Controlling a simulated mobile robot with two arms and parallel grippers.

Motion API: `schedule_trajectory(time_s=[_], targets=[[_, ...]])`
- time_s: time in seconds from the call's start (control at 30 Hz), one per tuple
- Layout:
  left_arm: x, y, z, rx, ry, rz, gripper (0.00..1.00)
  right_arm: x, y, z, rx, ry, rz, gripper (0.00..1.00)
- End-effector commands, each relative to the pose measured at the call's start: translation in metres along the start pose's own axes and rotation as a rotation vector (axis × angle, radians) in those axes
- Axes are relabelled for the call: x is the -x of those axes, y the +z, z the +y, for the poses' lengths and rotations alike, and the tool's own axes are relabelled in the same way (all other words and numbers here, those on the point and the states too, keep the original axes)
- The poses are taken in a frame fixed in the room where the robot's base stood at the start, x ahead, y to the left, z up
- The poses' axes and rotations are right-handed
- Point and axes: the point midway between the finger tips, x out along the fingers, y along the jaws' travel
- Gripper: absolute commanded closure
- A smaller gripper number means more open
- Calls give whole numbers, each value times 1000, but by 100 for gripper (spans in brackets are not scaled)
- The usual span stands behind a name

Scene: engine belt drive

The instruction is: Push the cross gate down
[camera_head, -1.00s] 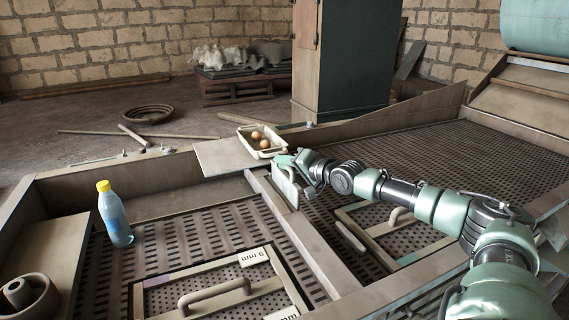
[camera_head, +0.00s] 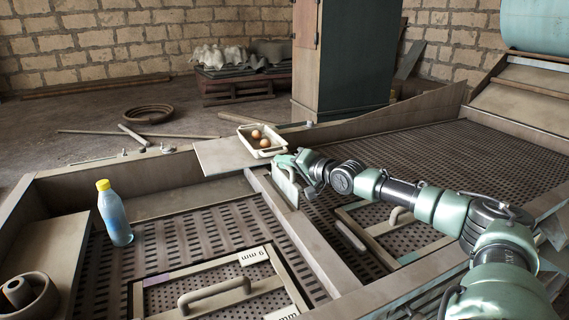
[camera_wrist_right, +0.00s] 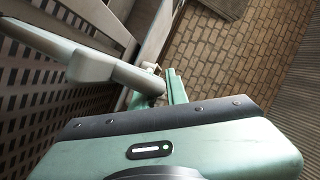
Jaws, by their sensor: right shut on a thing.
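The cross gate (camera_head: 284,186) looks like a small pale upright plate standing at the far end of the divider beam between the two screen bays. My right gripper (camera_head: 303,164) is at its top edge, shut on it, with the arm reaching in from the right. In the right wrist view the gripper's green finger (camera_wrist_right: 176,88) lies against a grey bar (camera_wrist_right: 110,72), which seems to be part of the gate. The exact grip is partly hidden by the gripper body. My left gripper is in neither view.
A tray with brown eggs (camera_head: 248,133) stands on the ledge just behind the gate. A blue bottle with a yellow cap (camera_head: 116,215) stands on the left screen. Handled screen panels (camera_head: 220,290) lie in the bays. The divider beam (camera_head: 300,232) runs toward me.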

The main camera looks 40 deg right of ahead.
Motion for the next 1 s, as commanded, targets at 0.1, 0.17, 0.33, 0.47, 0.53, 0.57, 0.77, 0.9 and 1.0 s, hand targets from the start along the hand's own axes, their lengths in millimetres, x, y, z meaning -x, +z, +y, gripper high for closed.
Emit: schedule_trajectory(time_s=[0.1, 0.17, 0.33, 0.47, 0.53, 0.57, 0.77, 0.9, 1.0], targets=[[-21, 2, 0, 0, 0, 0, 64, -6, 15, 24, 2, 2, -2, 100], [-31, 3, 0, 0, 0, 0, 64, -8, 21, 33, 1, 2, -2, 100], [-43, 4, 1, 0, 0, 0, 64, -11, 29, 47, 3, 3, -2, 100], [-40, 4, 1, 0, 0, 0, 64, -11, 28, 46, 4, 5, -4, 100], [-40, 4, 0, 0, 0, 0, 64, -11, 29, 46, 4, 6, -5, 100], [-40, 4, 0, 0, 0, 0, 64, -11, 29, 46, 4, 7, -5, 100], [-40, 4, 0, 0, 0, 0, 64, -11, 30, 46, 3, 7, -6, 77], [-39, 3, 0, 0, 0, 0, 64, -11, 29, 46, 3, 8, -6, 77], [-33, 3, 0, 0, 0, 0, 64, -8, 28, 45, 3, 9, -6, 77]])
